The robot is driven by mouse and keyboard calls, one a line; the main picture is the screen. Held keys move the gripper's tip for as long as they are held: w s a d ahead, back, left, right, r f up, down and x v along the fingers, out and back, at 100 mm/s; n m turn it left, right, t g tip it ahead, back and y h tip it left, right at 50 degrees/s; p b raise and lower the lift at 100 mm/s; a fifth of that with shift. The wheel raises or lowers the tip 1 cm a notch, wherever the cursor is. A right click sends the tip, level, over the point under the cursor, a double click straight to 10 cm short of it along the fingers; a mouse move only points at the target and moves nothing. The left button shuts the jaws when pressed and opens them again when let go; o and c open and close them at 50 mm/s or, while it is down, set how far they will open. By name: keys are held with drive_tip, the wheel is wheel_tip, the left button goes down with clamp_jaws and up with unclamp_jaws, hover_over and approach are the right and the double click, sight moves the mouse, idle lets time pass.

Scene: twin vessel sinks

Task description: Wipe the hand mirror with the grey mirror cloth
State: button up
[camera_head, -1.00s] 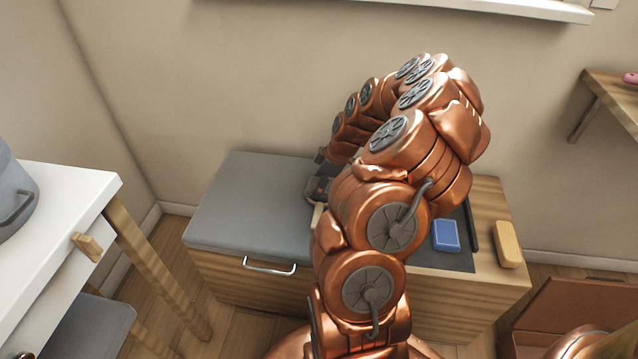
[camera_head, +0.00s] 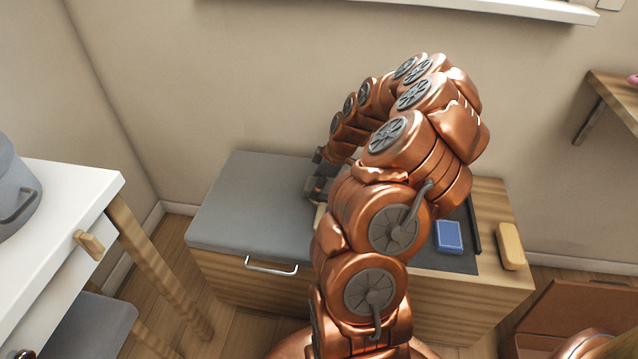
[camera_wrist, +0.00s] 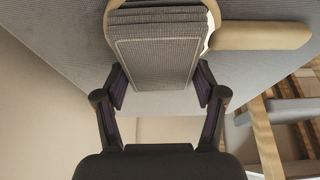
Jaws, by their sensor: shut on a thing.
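My gripper (camera_wrist: 161,88) is shut on the grey mirror cloth (camera_wrist: 158,58), a thick ribbed pad with a pale stitched border. The hand mirror shows in the wrist view as a pale rim around the far end of the cloth and a beige handle (camera_wrist: 262,36) reaching right. The cloth covers most of the mirror's face, and I cannot tell whether it presses on it. The mirror lies on a grey surface. In the head view my gripper (camera_head: 317,187) is partly visible above the bench, left of my arm. My arm hides the cloth and most of the mirror there.
The wooden bench has a grey padded top (camera_head: 250,200) and a metal handle. A blue block (camera_head: 448,236) lies on a dark area right of my arm, beside a tan block (camera_head: 510,246). A white table (camera_head: 60,210) with a grey pot (camera_head: 15,195) stands at left.

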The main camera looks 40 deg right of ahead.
drive_tip(key=shift+s, duration=0.1)
drive_tip(key=shift+s+d+b, duration=0.6)
drive_tip(key=shift+s+d, duration=0.1)
drive_tip(key=shift+s, duration=0.2)
drive_tip(key=shift+w+a, duration=0.1)
drive_tip(key=shift+w+a, duration=0.6)
drive_tip(key=shift+w, duration=0.3)
drive_tip(key=shift+s+d, duration=0.1)
drive_tip(key=shift+s, duration=0.05)
drive_tip(key=shift+s+d+f+b, duration=0.1)
drive_tip(key=shift+s+d+b, duration=0.4)
drive_tip(key=shift+s, duration=0.4)
drive_tip(key=shift+d, duration=0.1)
